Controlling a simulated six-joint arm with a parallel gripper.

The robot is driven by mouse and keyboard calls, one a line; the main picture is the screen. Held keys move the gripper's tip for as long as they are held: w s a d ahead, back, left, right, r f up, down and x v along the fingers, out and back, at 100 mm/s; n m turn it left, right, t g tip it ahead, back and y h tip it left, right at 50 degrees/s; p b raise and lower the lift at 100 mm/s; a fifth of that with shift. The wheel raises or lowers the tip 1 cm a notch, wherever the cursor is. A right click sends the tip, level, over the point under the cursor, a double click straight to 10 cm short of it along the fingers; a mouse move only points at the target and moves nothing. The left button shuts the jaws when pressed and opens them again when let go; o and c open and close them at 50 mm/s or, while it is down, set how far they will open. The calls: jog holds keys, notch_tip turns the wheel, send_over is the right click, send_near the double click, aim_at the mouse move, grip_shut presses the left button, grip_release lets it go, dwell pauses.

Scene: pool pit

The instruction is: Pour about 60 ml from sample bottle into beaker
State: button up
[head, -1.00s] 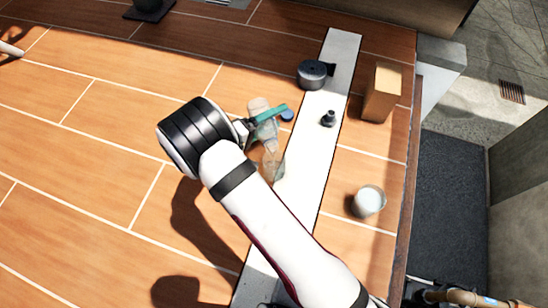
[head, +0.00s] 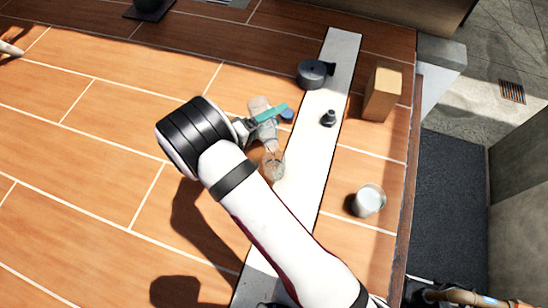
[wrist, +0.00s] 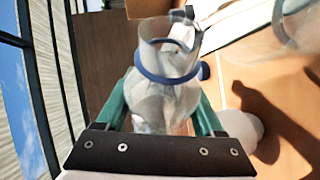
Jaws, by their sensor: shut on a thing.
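My gripper (head: 268,116) has teal fingers shut on the clear sample bottle (head: 261,104). The bottle is held tilted, with its neck end pointing down towards the clear beaker (head: 273,169). The beaker stands at the left edge of the white strip, partly behind my arm. In the wrist view the bottle (wrist: 165,105) sits between both fingers, with a blue ring round its neck. A clear glass vessel, probably the beaker (wrist: 298,28), shows at the upper right. I cannot make out a stream or the liquid levels.
A blue cap (head: 288,115) lies beside the fingers. A brown box (head: 382,92) and a glass of whitish content (head: 369,201) stand to the right.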

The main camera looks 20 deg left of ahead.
jog(key=shift+r, duration=0.1)
jog(key=shift+f, duration=0.2)
jog(key=n+g, duration=0.2)
jog(key=n, duration=0.1)
jog(key=shift+w+a+r, duration=0.1)
jog(key=shift+w+a, duration=0.1)
jog(key=shift+w, duration=0.1)
jog(key=shift+s+d+r+n+g+h, duration=0.1)
jog(key=shift+r+n+g+h, duration=0.2)
jog(key=shift+r+g, duration=0.15)
dwell(1.2)
